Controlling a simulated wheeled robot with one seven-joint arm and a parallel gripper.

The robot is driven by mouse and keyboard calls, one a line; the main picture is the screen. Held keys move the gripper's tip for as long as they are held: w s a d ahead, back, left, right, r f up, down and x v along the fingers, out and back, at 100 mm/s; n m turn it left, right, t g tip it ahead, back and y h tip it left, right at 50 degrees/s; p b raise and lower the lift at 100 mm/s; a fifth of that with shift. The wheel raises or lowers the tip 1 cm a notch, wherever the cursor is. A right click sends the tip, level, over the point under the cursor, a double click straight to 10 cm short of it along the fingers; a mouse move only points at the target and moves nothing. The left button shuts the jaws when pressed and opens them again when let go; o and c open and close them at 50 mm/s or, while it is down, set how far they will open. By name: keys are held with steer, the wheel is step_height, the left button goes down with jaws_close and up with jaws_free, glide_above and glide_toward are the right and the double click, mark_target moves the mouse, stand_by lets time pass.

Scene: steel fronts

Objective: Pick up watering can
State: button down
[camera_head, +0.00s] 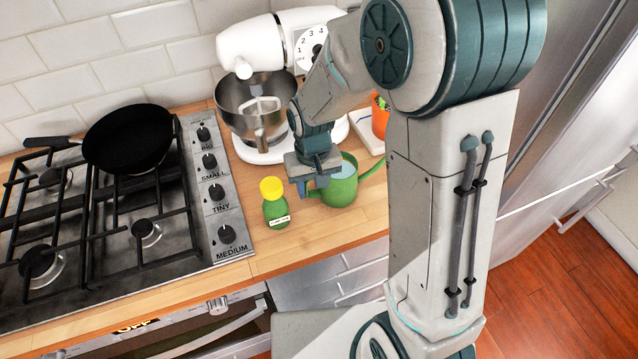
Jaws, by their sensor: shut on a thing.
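The green watering can (342,188) stands on the wooden counter, right of the small bottle. Its spout points to the right and passes behind my arm. My gripper (305,188) comes down from above at the can's left side, where the handle is. It is shut on the can there. The can looks upright; I cannot tell whether it still touches the counter. The fingertips are small and partly hidden by the gripper body.
A green bottle with a yellow cap (274,204) stands close left of my gripper. A white stand mixer (280,45) with a steel bowl (240,105) is behind. A stove (100,215) with a black pan (128,138) is at left. An orange pot (379,120) is partly hidden by my arm.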

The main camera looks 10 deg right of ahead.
steer(key=shift+r, duration=0.15)
steer(key=shift+r+b, duration=0.3)
steer(key=shift+r, duration=1.5)
steer(key=s+d+r+b, duration=0.1)
steer(key=s+d+r, duration=0.3)
steer(key=d+r, duration=0.3)
steer(key=shift+s+d+b, duration=0.2)
steer(key=shift+d+b, duration=0.1)
steer(key=shift+d, duration=1.55)
